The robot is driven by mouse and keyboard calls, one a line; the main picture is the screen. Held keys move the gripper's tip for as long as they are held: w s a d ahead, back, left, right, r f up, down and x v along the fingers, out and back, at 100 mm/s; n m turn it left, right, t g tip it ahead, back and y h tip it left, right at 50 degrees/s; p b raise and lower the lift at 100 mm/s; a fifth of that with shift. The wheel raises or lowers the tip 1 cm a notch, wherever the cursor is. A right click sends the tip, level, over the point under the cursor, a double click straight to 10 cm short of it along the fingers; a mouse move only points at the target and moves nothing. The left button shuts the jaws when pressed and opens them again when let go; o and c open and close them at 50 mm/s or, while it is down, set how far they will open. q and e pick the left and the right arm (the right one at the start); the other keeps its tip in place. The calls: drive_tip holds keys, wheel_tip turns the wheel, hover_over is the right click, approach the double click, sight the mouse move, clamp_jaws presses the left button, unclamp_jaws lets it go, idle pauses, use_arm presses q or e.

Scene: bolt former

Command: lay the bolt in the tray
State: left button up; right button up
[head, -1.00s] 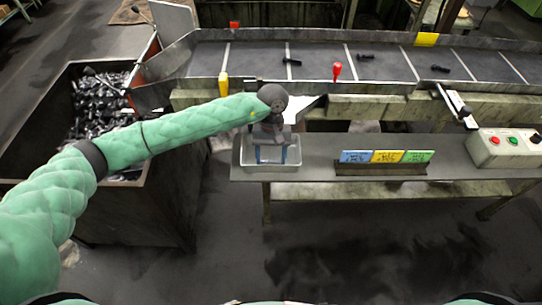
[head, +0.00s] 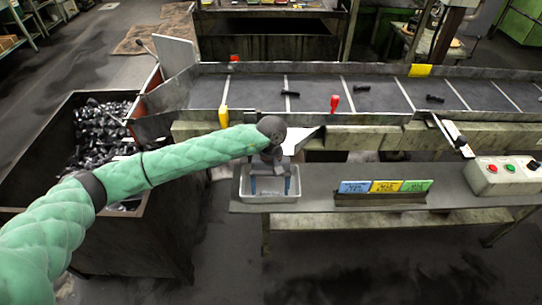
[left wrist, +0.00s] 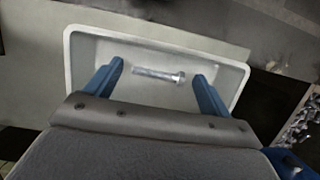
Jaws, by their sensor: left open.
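The bolt (left wrist: 160,75) is a silvery rod with a head at its right end in the left wrist view. It lies on the floor of the pale, shallow tray (left wrist: 75,50). My left gripper (head: 270,186) points down over the tray (head: 270,199) in the head view. Its blue fingers are open, one on each side of the bolt and apart from its ends. The bolt cannot be made out in the head view. My right gripper is not in view.
The tray stands at the left end of a grey bench (head: 320,202). Blue, yellow and green signs (head: 385,187) and a button box (head: 503,177) stand to its right. A conveyor (head: 370,95) with dark bolts runs behind. A bin of dark bolts (head: 100,135) is at left.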

sight(271, 191)
use_arm(q)
drive_tip(key=shift+r+p, duration=0.5)
drive_tip(key=shift+p, duration=0.2)
drive_tip(key=shift+w, duration=0.1)
drive_tip(key=shift+r+b, duration=0.2)
drive_tip(key=shift+b, duration=0.2)
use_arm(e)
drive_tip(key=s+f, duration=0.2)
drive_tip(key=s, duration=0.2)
use_arm(q)
drive_tip(key=shift+b+v, duration=0.7)
drive_tip(key=shift+v, duration=0.4)
drive_tip(key=shift+w+r, duration=0.2)
drive_tip(key=shift+r, duration=0.1)
drive_tip(key=b+v, duration=0.4)
drive_tip(key=v, duration=0.4)
drive_tip(key=shift+r+b, duration=0.25)
drive_tip(key=shift+b, duration=0.1)
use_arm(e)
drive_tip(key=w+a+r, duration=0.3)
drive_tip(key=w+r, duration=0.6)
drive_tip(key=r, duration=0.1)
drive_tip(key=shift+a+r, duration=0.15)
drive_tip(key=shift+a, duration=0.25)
use_arm(q)
drive_tip(key=shift+s, duration=0.1)
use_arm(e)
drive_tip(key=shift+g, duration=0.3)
